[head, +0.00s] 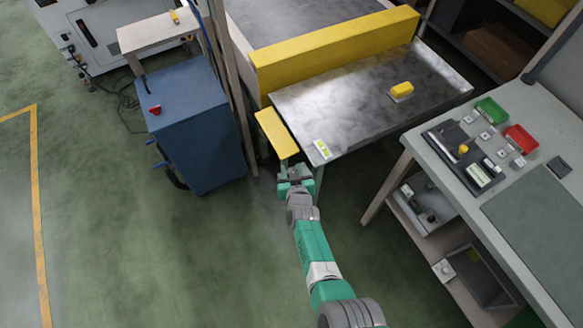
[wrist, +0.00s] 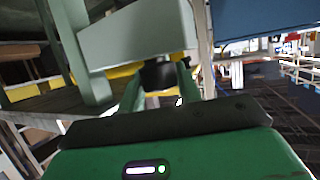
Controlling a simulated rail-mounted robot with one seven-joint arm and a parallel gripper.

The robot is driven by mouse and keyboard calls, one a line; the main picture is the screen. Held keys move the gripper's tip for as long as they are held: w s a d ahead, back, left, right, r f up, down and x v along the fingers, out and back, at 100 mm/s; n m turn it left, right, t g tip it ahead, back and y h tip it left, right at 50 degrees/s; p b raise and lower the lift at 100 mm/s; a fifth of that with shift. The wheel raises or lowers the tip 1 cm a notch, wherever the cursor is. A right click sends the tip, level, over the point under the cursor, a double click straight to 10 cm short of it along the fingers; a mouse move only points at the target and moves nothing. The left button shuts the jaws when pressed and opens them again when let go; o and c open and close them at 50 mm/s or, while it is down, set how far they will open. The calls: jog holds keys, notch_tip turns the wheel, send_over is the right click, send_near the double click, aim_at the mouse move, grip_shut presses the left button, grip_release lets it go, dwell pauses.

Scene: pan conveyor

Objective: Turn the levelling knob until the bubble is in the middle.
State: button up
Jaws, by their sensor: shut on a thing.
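The level (head: 322,149), a small white plate with a yellow-green vial, lies at the near left corner of the grey metal table (head: 350,105). The vial is too small to tell where the bubble stands. My gripper (head: 291,170) is at that corner, below the tabletop and beside a table leg. In the wrist view my gripper (wrist: 158,84) has its two green fingers on either side of a dark round knob (wrist: 158,74), shut on it. The knob is under a pale green-grey part of the table frame. In the head view the knob is hidden.
A yellow flap (head: 276,133) sticks out just left of the gripper. A blue cabinet (head: 190,130) with a red button stands further left. A workbench (head: 450,165) with green and red bins is at right. A yellow block (head: 402,90) lies on the table.

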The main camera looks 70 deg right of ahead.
jog(key=shift+r, duration=0.1)
jog(key=o, duration=1)
jog(key=shift+a, duration=0.1)
jog(key=p+v, duration=0.7)
jog(key=shift+s+a, duration=0.25)
